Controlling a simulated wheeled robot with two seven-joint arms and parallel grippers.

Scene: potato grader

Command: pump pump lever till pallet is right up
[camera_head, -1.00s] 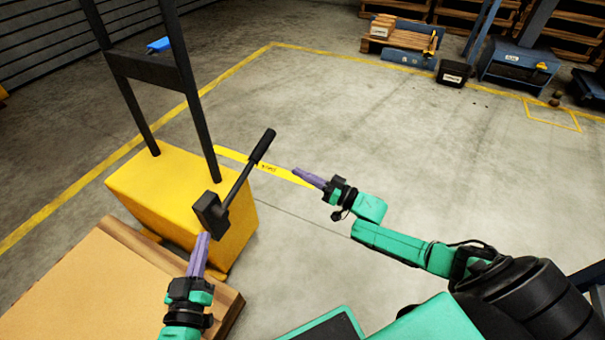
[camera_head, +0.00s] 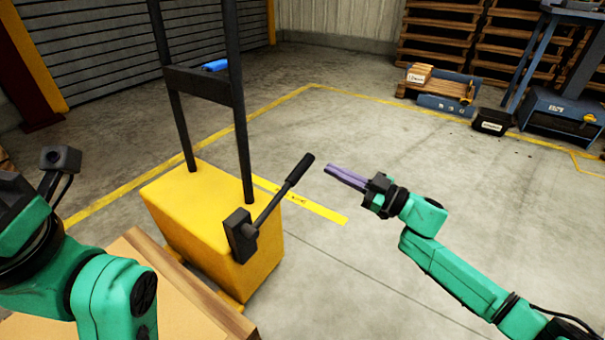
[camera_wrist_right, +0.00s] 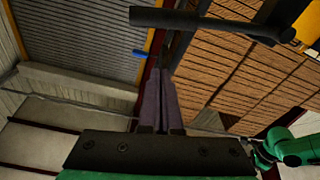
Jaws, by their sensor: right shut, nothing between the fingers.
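The black pump lever (camera_head: 282,191) slants up and right from a black block (camera_head: 241,236) on the yellow lifter body (camera_head: 215,215). It shows as a dark bar across the top of the wrist view (camera_wrist_right: 200,22). My right gripper (camera_head: 328,172) is shut and empty, just right of the lever's grip end and apart from it. Its purple fingers also show in the wrist view (camera_wrist_right: 160,82). The wooden pallet or load edge (camera_head: 190,295) lies at lower left, partly hidden by my left arm. My left gripper's fingers are not seen.
A black upright frame (camera_head: 205,84) with a blue item (camera_head: 214,65) rises from the lifter. Open concrete floor with a yellow line (camera_head: 312,203) lies to the right. A black bin (camera_head: 492,121), a blue bench (camera_head: 560,117) and stacked pallets (camera_head: 437,35) stand far back.

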